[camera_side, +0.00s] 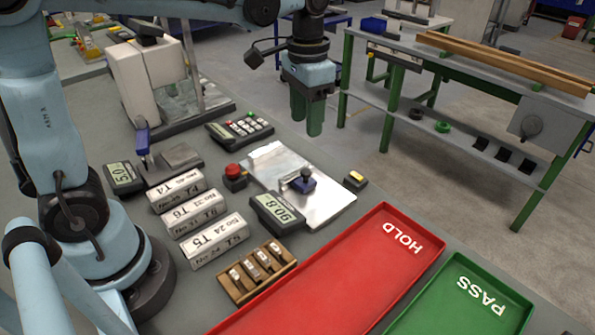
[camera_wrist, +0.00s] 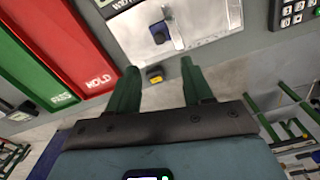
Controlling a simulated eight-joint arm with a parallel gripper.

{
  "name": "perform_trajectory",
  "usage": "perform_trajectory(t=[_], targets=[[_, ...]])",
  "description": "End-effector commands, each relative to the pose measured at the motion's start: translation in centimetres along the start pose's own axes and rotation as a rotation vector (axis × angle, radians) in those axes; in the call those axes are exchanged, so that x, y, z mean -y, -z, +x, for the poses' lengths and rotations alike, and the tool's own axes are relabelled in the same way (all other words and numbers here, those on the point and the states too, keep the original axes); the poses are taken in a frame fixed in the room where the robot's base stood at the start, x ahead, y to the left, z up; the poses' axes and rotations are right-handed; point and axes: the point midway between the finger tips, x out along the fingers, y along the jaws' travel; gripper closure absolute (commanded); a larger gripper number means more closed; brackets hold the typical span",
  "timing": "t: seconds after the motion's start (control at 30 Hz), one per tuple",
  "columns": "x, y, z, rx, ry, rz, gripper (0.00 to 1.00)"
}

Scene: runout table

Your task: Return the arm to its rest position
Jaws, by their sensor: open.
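My gripper (camera_side: 308,116) hangs in the air past the far side of the metal plate, with its two green fingers pointing down. In the wrist view my gripper (camera_wrist: 158,80) shows its fingers spread apart, with nothing between them. My arm arches over from the left of the side view. The fingers are apart from everything on the table.
A red HOLD tray (camera_side: 340,270) and a green PASS tray (camera_side: 470,300) lie at the front. A metal plate (camera_side: 325,205) bears a small blue-topped device (camera_side: 302,182). White labelled blocks (camera_side: 215,240), a wooden rack (camera_side: 257,272) and a red button (camera_side: 234,172) stand nearby.

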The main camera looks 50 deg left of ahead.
Motion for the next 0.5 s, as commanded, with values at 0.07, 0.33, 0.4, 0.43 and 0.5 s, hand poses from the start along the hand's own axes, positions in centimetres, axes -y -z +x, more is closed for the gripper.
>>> perform_trajectory(t=[0.07,0.33,0.4,0.43,0.5], targets=[[-0.01,-0.03,-0.42,0.0,0.0,0.0,0.5],[-0.01,-0.03,-0.67,0.0,0.0,0.0,0.5],[-0.01,-0.03,-0.66,0.0,0.0,0.0,0.5],[0.0,-0.04,-0.66,0.0,0.0,0.0,0.5],[0.0,-0.18,-0.68,-0.007,0.001,-0.003,0.5]])
